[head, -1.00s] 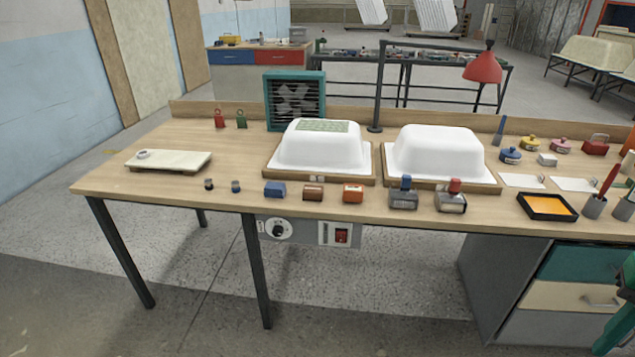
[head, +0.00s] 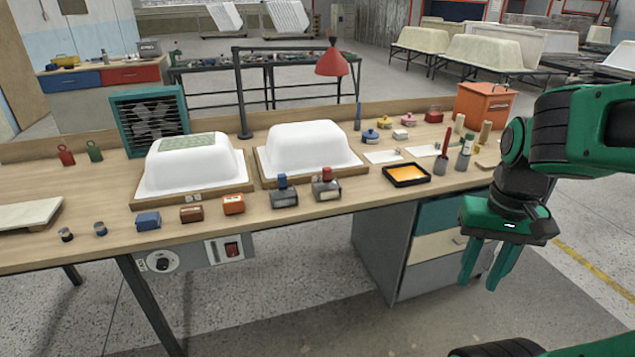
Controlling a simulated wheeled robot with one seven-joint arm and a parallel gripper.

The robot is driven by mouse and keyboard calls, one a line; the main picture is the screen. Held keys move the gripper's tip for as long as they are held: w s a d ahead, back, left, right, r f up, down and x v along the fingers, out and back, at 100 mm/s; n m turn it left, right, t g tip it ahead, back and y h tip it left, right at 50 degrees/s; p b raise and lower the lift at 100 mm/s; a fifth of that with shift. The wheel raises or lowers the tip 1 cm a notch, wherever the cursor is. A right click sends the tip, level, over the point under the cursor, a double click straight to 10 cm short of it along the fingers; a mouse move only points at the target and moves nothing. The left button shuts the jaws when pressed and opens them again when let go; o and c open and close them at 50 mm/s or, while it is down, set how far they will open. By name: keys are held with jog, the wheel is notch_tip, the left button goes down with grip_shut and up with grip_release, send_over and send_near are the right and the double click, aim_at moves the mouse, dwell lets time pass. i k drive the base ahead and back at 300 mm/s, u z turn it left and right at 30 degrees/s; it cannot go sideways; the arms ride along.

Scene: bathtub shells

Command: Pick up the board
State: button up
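A pale cream board (head: 32,213) lies on the wooden workbench at the far left. It is slightly raised on supports, and the left picture edge cuts it off. My gripper (head: 487,281) hangs at the right, in front of the bench's right end and beside the drawers. Its two green fingers point down and are spread apart, with nothing between them. The gripper is far from the cream board. Two white tub shells, a left one (head: 192,168) and a right one (head: 308,147), sit upside down on wooden bases between them.
Small blocks (head: 191,214), stamps (head: 284,196) and an orange-filled tray (head: 407,174) line the bench front. A red lamp (head: 331,63), a fan (head: 150,124) and an orange cabinet (head: 484,106) stand farther back. Open floor lies before the bench.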

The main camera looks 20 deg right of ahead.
aim_at(488, 164)
jog(key=z, duration=1.3)
